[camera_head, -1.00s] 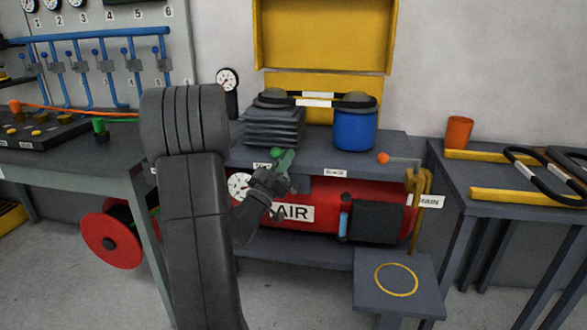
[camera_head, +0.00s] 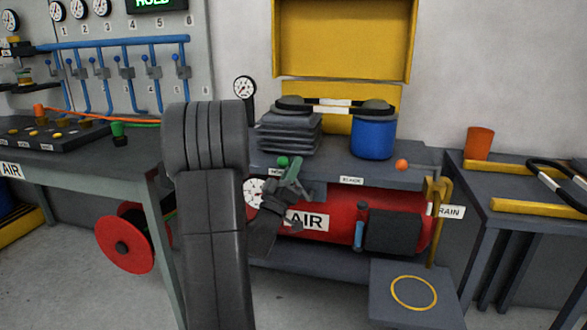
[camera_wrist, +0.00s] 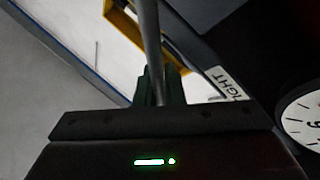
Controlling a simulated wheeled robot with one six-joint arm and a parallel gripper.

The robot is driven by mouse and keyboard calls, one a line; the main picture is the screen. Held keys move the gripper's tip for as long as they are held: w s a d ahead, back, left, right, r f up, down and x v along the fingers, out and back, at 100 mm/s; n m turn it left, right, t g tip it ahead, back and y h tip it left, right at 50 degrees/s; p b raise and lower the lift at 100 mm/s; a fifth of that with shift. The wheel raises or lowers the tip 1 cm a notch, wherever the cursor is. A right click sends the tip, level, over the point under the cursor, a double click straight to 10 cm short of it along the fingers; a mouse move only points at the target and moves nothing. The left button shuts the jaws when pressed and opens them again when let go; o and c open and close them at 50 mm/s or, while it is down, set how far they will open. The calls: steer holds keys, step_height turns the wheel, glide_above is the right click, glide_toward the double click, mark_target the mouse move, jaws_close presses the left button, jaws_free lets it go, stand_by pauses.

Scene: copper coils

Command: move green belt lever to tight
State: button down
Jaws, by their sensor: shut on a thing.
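The green belt lever (camera_head: 283,162) shows its green knob at the front edge of the grey bench, above the red air tank. My gripper (camera_head: 292,175) is shut on the lever, and its fingers partly hide it. The lever stands close to the left label (camera_head: 276,171), which is too blurred to read here. The slack label (camera_head: 351,181) is farther right on the same edge. In the wrist view, a grey rod (camera_wrist: 150,40) runs up from dark green shapes between my fingers, beside a partly hidden label ending in "IGHT" (camera_wrist: 228,82).
A gauge (camera_head: 254,192) sits just left of my gripper. Above are grey stacked plates (camera_head: 289,132) and a blue drum (camera_head: 373,138) with a black belt over them. An orange knob (camera_head: 402,165) and a yellow bracket (camera_head: 437,205) stand at the right.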

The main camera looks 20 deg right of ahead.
steer(key=c, duration=1.5)
jaws_free()
steer(key=shift+f, duration=0.1)
steer(key=v, duration=1.3)
steer(key=shift+s+a+f, duration=0.15)
steer(key=shift+s+a, duration=0.05)
steer(key=shift+a, duration=0.1)
steer(key=x, duration=1.4)
steer(key=shift+f, duration=0.1)
